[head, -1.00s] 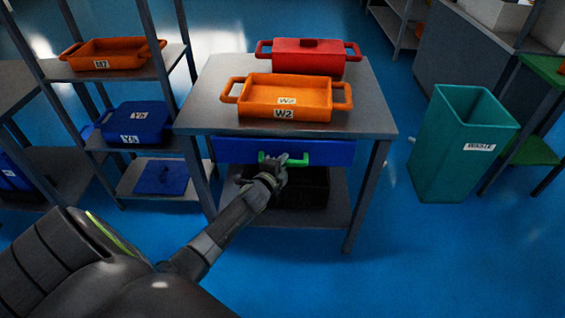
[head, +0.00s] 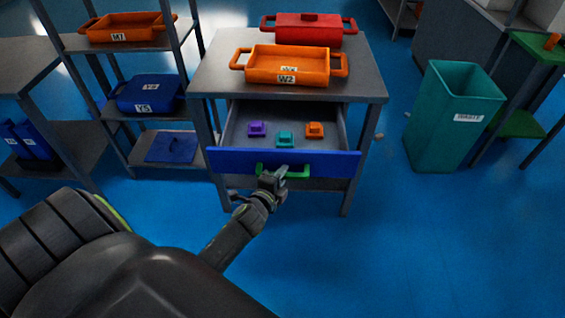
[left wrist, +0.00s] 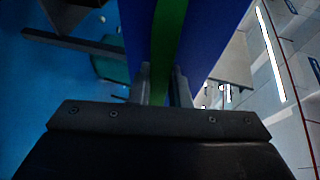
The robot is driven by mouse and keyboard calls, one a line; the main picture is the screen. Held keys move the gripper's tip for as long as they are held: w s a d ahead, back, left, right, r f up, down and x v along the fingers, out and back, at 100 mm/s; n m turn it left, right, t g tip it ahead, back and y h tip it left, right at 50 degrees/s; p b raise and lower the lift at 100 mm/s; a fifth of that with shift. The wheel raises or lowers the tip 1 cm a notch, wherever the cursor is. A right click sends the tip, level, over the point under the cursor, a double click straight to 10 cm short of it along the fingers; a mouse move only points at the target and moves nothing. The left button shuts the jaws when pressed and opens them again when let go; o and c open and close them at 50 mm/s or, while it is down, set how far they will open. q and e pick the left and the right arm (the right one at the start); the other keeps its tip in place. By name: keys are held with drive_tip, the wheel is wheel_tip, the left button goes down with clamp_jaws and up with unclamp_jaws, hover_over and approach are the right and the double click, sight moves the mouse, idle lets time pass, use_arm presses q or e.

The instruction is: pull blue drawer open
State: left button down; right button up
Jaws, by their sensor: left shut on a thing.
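The blue drawer (head: 325,164) under the grey table is open and extends toward me. Its green handle (head: 297,171) is on the middle of the front panel. My left gripper (head: 279,174) is shut on the green handle. In the left wrist view the two fingers (left wrist: 163,88) stand on either side of the green handle (left wrist: 169,40), with the blue drawer front (left wrist: 205,30) behind it. Inside the drawer lie a purple piece (head: 257,129), a teal piece (head: 285,139) and an orange piece (head: 315,130). My right gripper does not show.
The grey table (head: 365,75) bears an orange tray (head: 262,70) marked W2 and a red lidded container (head: 309,27). A teal waste bin (head: 445,125) stands to the right. A shelf rack with blue bins (head: 148,94) is at the left. Blue floor is clear in front.

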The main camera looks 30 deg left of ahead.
use_arm(q)
drive_tip(key=s, duration=0.1)
drive_tip(key=s+d, duration=0.1)
drive_tip(key=shift+s+d, duration=0.25)
drive_tip(key=shift+s, duration=0.05)
drive_tip(key=c, duration=1.4)
unclamp_jaws()
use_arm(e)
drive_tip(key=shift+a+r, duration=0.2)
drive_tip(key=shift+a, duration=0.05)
